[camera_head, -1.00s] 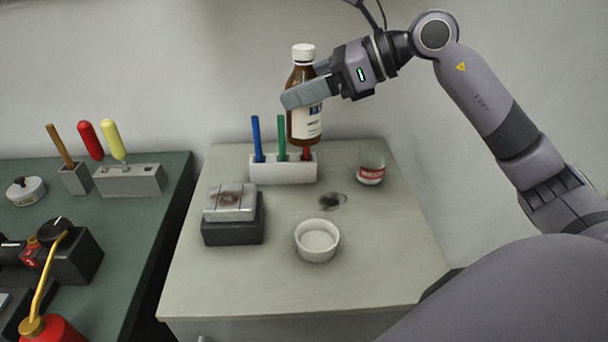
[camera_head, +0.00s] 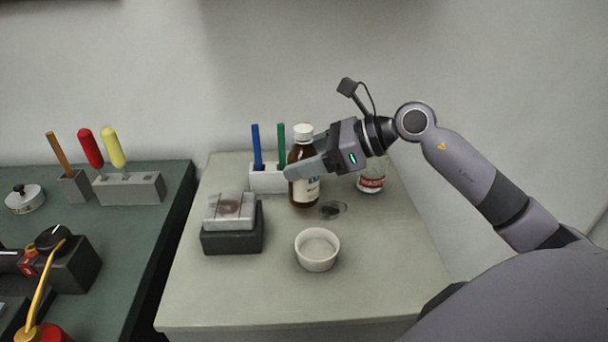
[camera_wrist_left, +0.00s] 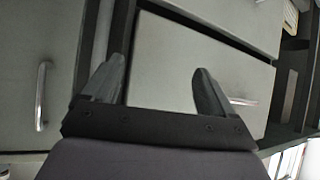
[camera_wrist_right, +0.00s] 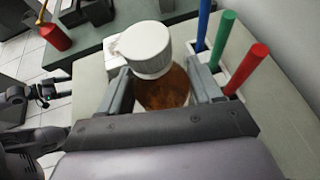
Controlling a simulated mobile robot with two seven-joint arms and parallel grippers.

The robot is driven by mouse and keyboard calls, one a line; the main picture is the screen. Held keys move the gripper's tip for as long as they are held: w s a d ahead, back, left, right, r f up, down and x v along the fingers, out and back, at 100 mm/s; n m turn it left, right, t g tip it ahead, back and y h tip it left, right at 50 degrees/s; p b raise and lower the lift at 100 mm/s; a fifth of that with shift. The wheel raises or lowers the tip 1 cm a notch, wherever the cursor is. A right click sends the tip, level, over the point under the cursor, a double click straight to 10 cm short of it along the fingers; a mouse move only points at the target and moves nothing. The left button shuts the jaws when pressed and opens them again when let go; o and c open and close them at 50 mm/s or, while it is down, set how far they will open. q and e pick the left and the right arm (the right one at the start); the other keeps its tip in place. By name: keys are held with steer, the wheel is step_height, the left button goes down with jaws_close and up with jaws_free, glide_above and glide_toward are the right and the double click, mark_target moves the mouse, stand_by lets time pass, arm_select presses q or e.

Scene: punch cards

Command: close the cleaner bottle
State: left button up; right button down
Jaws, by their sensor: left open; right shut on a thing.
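The cleaner bottle (camera_head: 304,186) is brown with a white label and stands upright at the back of the pale cabinet top. A white cap (camera_head: 303,131) sits on its neck; the cap also shows large in the right wrist view (camera_wrist_right: 146,48). My right gripper (camera_head: 294,172) is shut on the bottle's body, with one finger on each side of it in the right wrist view. I cannot tell whether the bottle's base touches the cabinet top. My left gripper (camera_wrist_left: 158,85) is open and empty in front of grey drawer fronts; it is not in the head view.
A white marker holder (camera_head: 268,180) is close to the bottle's left. A glass jar with a red label (camera_head: 371,182) is to the right, partly behind my gripper. The right front of the top is clear.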

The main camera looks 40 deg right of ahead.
step_height(320, 180, down, 4)
steer(key=shift+r, duration=0.15)
steer(key=shift+c, duration=0.9)
jaws_free()
steer(key=b+v, duration=0.2)
steer(key=v, duration=1)
